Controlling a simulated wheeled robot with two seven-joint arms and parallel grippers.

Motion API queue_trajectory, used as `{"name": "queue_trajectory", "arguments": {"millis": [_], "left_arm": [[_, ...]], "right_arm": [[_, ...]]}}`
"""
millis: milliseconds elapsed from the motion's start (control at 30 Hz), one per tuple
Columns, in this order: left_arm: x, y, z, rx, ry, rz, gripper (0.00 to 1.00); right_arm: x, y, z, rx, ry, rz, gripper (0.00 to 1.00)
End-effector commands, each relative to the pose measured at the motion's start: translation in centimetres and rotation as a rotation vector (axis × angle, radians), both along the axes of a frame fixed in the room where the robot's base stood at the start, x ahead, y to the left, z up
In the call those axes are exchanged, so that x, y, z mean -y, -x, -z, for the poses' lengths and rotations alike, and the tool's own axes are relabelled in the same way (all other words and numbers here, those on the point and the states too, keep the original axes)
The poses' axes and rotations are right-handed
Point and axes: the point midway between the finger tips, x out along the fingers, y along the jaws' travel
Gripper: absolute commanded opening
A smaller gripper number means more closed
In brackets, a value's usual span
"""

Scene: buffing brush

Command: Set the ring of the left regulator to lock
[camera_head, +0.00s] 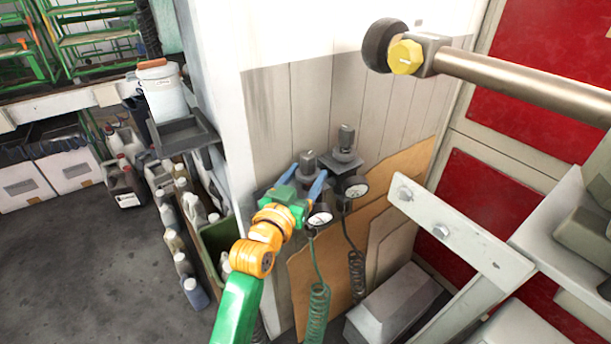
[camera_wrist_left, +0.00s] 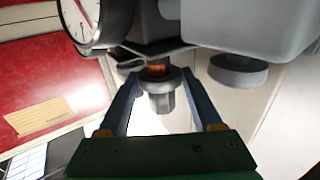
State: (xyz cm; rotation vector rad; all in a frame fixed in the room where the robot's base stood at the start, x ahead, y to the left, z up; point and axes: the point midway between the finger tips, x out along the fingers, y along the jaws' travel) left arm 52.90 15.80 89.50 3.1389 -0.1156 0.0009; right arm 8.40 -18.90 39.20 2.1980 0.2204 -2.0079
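The left regulator (camera_head: 307,163) is mounted on the wall, with a dark upright knob and a round gauge (camera_head: 320,218). My left gripper (camera_head: 303,182) is at it, its blue fingers on either side of it. In the left wrist view the open fingers (camera_wrist_left: 160,85) straddle the regulator's grey knob and its wide collar (camera_wrist_left: 160,98). An orange band (camera_wrist_left: 157,70) shows beside the collar. I cannot tell whether the fingertips touch the collar. The gripper hides part of the regulator body in the head view. My right gripper is not in view.
A second regulator (camera_head: 346,143) with its gauge stands close on the right. Coiled hoses (camera_head: 318,310) hang below. A metal bar (camera_head: 520,85) with a yellow end bolt crosses the upper right, and a grey bracket (camera_head: 450,232) juts in lower right. Bottles (camera_head: 170,215) stand at left.

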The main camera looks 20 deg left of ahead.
Motion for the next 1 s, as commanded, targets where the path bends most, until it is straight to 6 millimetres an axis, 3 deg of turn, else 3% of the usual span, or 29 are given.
{"name": "queue_trajectory", "arguments": {"millis": [33,200,233,433,600,833,867,933,1000], "left_arm": [[0.0,0.0,0.0,0.000,0.000,0.000,0.50],[0.0,0.0,0.0,0.000,0.000,0.000,0.04],[0.0,0.0,0.0,0.000,-0.001,0.000,0.00],[0.0,0.0,0.2,-0.001,-0.001,0.000,0.00],[0.0,0.0,1.9,-0.002,-0.002,0.000,0.00],[0.0,0.0,2.0,-0.005,-0.001,0.001,0.00],[0.0,0.0,2.0,-0.006,-0.001,0.001,0.74],[0.0,0.0,2.0,-0.005,-0.001,0.001,0.93],[0.0,0.0,1.9,-0.004,-0.001,0.001,0.96]], "right_arm": [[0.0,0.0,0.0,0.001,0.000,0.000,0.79],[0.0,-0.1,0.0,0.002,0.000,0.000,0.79],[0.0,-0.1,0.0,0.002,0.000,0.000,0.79],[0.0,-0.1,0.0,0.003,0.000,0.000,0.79],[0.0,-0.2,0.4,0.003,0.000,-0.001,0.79],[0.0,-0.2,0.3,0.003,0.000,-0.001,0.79],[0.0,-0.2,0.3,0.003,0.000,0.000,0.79],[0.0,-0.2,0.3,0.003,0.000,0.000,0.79],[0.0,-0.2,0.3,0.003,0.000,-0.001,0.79]]}}
